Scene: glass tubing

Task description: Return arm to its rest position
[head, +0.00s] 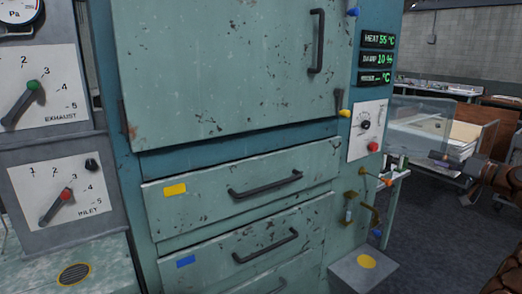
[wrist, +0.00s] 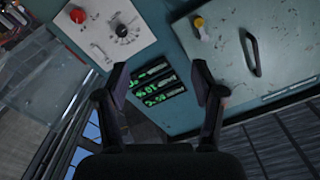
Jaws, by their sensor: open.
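My gripper (wrist: 160,92) shows in the wrist view with its two dark fingers spread wide apart and nothing between them. Behind the gap is the teal cabinet's panel with its green-lit displays, seen turned over.
A teal cabinet (head: 230,75) with a door and drawers fills the middle. A grey panel with exhaust and inlet dials (head: 40,90) stands at left. Valves and levers (head: 365,205) stick out at its right side. Dark floor (head: 430,240) lies open at right, before a bench.

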